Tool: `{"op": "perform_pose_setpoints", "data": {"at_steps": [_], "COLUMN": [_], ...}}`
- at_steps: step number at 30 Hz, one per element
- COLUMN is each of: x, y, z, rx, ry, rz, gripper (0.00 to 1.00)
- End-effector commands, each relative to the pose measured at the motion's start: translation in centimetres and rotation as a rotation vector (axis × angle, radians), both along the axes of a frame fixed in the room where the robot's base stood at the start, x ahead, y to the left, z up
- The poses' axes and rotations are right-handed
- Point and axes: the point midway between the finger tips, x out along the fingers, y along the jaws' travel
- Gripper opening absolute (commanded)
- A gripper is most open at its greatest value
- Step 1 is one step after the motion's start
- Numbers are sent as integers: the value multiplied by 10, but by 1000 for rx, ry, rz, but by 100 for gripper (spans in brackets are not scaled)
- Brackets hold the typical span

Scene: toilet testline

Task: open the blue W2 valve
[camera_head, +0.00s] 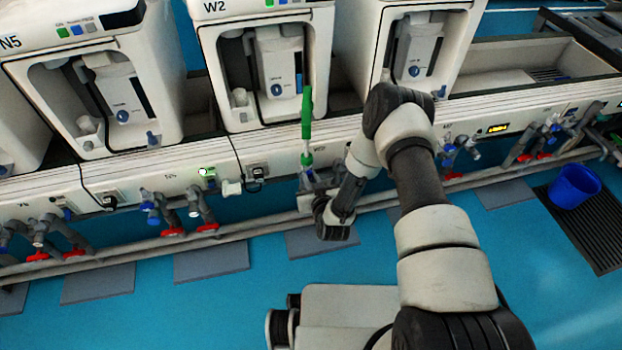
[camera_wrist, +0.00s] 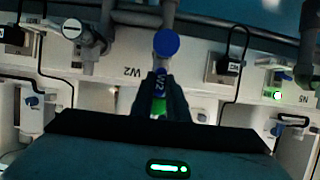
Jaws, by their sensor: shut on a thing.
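A round blue cap (camera_wrist: 166,43) sits on the pipework just beyond the fingertips. In the head view my gripper (camera_head: 314,182) is at the pipework below the W2 unit (camera_head: 265,65). There the handle is too small and covered to make out.
Neighbouring valves with red handles (camera_head: 173,232) line the pipe. A blue bucket (camera_head: 574,186) is at the right. The blue floor in front is largely open.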

Motion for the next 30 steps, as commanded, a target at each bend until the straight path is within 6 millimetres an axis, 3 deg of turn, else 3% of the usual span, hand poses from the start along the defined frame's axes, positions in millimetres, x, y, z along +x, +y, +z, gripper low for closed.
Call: {"op": "perform_pose_setpoints", "data": {"at_steps": [11,12,15,25,30], "x": [-1,-1,-1,-2,-18], "y": [0,-1,0,-1,-5], "z": [-1,-1,-1,0,9], "rx": [-6,-6,-6,-5,-5], "ry": [2,2,2,1,3], "rz": [0,0,0,0,1], "gripper": [0,16,32,33,33]}}
